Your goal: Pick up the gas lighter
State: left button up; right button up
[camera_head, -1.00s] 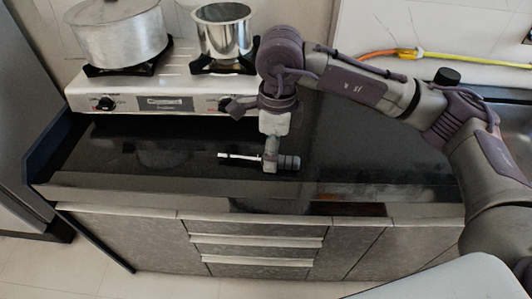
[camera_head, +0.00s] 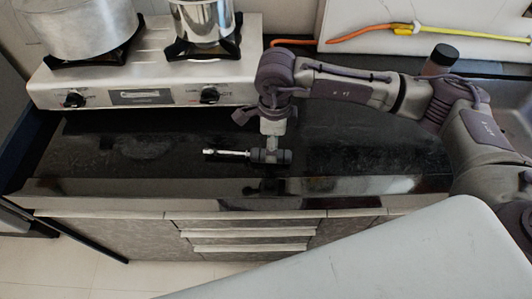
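The gas lighter (camera_head: 222,153) shows as a thin rod with a pale tip, lying sideways low over the black counter. Its tip points left, and its other end meets my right gripper (camera_head: 271,156). My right gripper points down from above at that end and covers part of it. Dark rounded parts there blend together, so I cannot tell lighter handle from fingers, or whether the fingers are closed. I also cannot tell whether the lighter touches the counter. My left gripper is out of view.
A white gas stove (camera_head: 150,88) stands behind, with a large pot (camera_head: 80,30) and a smaller steel pot (camera_head: 204,22) on it. A yellow and orange hose (camera_head: 370,32) and a dark-capped container (camera_head: 441,60) are at back right. The black counter (camera_head: 100,150) is clear at left.

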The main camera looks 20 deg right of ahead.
jog(key=f, duration=0.3)
jog(key=shift+s+a+f, duration=0.1)
jog(key=shift+s, duration=0.1)
jog(key=shift+a+f, duration=0.1)
jog(key=shift+w, duration=0.1)
jog(key=shift+c, duration=1.1)
jog(key=c, duration=0.8)
grip_shut()
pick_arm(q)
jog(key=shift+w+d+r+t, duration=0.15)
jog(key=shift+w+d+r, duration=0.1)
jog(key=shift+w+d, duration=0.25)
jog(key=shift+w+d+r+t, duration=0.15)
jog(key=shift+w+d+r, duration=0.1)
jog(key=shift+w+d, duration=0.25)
